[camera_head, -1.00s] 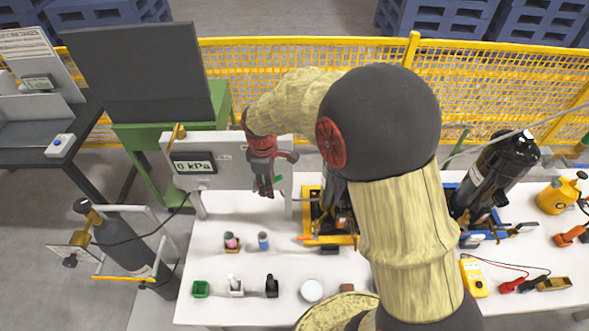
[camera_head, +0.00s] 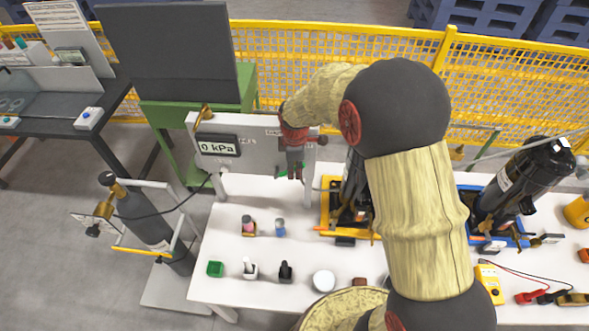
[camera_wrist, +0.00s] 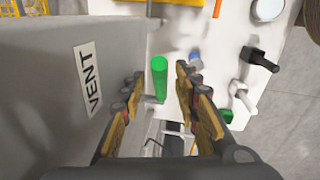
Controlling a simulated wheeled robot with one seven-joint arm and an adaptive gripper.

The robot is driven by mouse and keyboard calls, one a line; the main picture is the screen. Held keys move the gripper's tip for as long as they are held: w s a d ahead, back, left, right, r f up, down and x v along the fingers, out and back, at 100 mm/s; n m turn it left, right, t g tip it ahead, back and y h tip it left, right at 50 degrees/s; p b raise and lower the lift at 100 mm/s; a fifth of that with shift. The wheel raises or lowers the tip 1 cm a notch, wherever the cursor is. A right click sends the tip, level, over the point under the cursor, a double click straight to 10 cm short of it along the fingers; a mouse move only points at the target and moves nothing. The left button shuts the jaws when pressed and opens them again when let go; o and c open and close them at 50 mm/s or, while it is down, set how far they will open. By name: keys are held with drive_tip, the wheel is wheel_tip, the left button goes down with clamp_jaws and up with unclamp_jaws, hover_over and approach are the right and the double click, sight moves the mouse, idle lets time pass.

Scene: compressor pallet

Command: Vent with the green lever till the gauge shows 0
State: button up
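The gauge (camera_head: 217,146) on the grey panel (camera_head: 262,150) reads 0 kPa. The green lever (camera_wrist: 159,78) shows in the wrist view beside the panel's VENT label (camera_wrist: 88,77). In the head view only a little green shows beside my fingers, as my gripper (camera_head: 294,172) covers most of the lever. In the wrist view my gripper (camera_wrist: 160,100) is open, with one finger on each side of the lever's line. The lever appears clear of both fingers, and nothing is held. I cannot tell the lever's exact depth relative to the fingertips.
The white table (camera_head: 225,290) holds a green box (camera_head: 215,269), small switches and a round white piece (camera_head: 324,280) near its front. A gas cylinder (camera_head: 140,215) stands left of it. A black cylinder (camera_head: 520,185) lies tilted at right. A yellow fence (camera_head: 330,50) runs behind.

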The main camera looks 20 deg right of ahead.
drive_tip(key=shift+w+f, duration=0.1)
drive_tip(key=shift+f, duration=0.6)
drive_tip(key=c, duration=0.3)
drive_tip(key=c, duration=0.4)
clamp_jaws()
